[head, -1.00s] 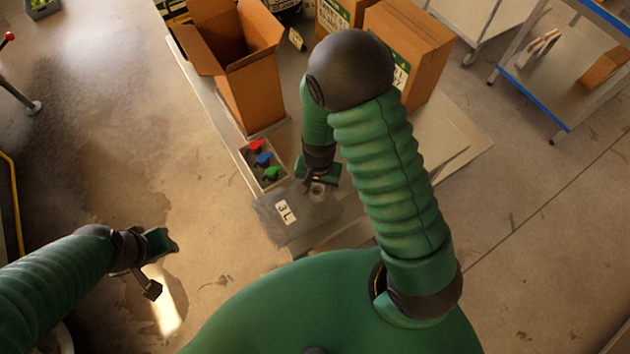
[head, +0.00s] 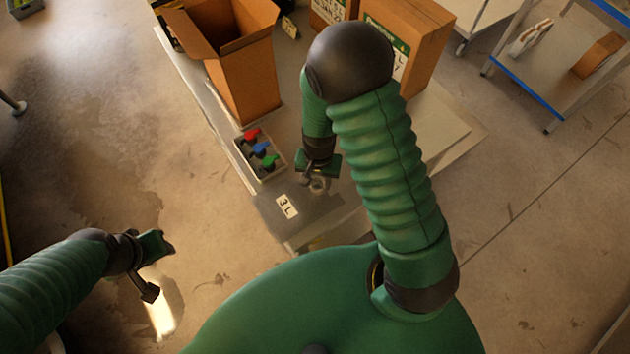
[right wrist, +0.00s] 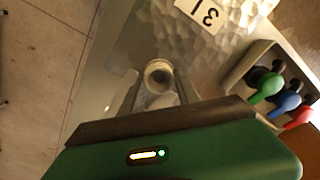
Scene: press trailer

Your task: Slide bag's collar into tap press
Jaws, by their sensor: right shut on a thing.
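The bag (head: 278,222) is a grey, shiny pouch with a white 3 L label, lying at the near end of the worktop. It also shows in the right wrist view (right wrist: 225,45). Its collar (right wrist: 158,75) is a pale round ring, seen from above between my right fingers. My right gripper (head: 314,181) is shut on the collar, at the bag's right part. In the right wrist view, its fingers (right wrist: 156,90) flank the ring. I cannot make out the tap press.
A small tray (head: 247,160) with red, blue and green taps stands just beyond the bag. An open carton (head: 245,80) stands behind it, and a closed carton (head: 425,50) stands at the back right. A blue-edged shelf cart (head: 535,95) is at far right.

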